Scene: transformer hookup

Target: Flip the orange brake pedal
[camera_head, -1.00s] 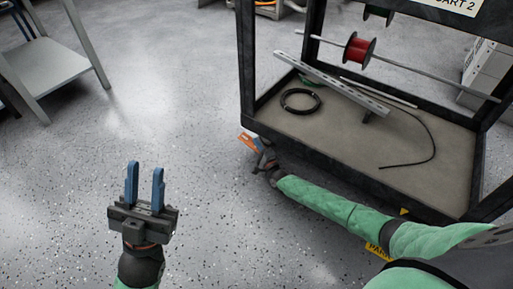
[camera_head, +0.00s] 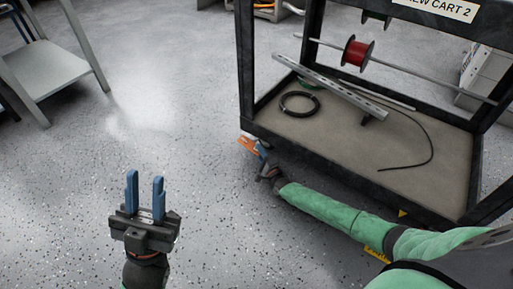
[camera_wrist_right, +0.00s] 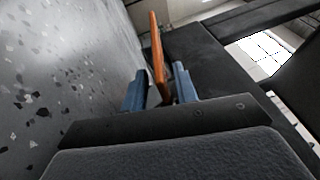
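The orange brake pedal (camera_head: 248,144) sticks out at the lower left front corner of the black cart (camera_head: 330,170). In the right wrist view the pedal (camera_wrist_right: 158,55) is a thin orange bar standing between my right gripper's blue fingers. My right gripper (camera_head: 261,151) is at the pedal, its fingers apart on either side, with a gap visible on the left; contact on the right is unclear. The pedal's mount is hidden behind the gripper. My left gripper (camera_head: 145,196) is open and empty above the floor at the lower left.
The cart carries a red spool (camera_head: 355,53) on a rod, a black cable coil (camera_head: 299,104) and a long metal strip (camera_head: 330,86). A grey table (camera_head: 42,72) stands at the upper left. The floor between table and cart is clear.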

